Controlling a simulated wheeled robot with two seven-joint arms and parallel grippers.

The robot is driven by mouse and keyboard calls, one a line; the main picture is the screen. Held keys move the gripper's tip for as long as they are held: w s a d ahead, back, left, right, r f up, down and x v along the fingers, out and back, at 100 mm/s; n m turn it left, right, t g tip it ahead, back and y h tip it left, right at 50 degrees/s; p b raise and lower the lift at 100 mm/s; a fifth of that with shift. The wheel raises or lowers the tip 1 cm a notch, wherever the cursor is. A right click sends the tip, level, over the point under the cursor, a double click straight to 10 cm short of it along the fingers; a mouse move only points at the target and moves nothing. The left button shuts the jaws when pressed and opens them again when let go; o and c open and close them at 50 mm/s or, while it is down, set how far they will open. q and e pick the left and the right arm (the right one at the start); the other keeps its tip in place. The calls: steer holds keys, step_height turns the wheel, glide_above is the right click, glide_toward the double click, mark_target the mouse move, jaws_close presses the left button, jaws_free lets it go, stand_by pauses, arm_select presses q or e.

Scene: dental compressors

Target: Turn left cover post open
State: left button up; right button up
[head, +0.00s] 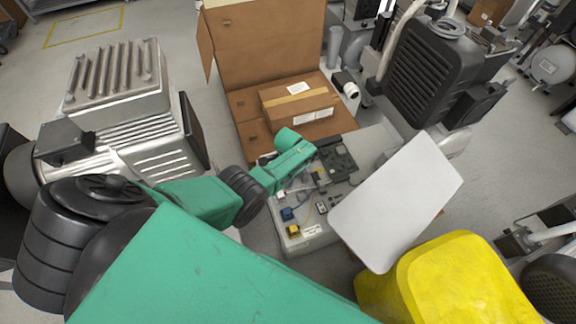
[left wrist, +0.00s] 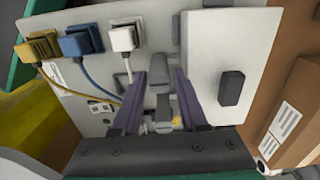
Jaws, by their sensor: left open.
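In the left wrist view my left gripper (left wrist: 158,85) is open, with its two purple fingers apart. A dark grey post-like part (left wrist: 162,78) stands between the fingers, with a gap visible on at least one side; I cannot tell if either finger touches it. Left of it, a light grey panel carries a white connector (left wrist: 123,38), a blue connector (left wrist: 75,44) and a yellow connector (left wrist: 40,47). In the head view my green left arm reaches over this panel (head: 310,240) and hides the fingertips. My right gripper is not in view.
A white flat plate (head: 398,200) stands tilted right of the panel. A yellow rounded body (head: 450,285) is at bottom right. An open cardboard box (head: 265,45) lies behind, holding a taped carton (head: 298,105). A finned metal compressor (head: 125,105) is at left, a black one (head: 425,75) at right.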

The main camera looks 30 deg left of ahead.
arm_select(q)
steer(key=shift+f, duration=0.45)
jaws_close()
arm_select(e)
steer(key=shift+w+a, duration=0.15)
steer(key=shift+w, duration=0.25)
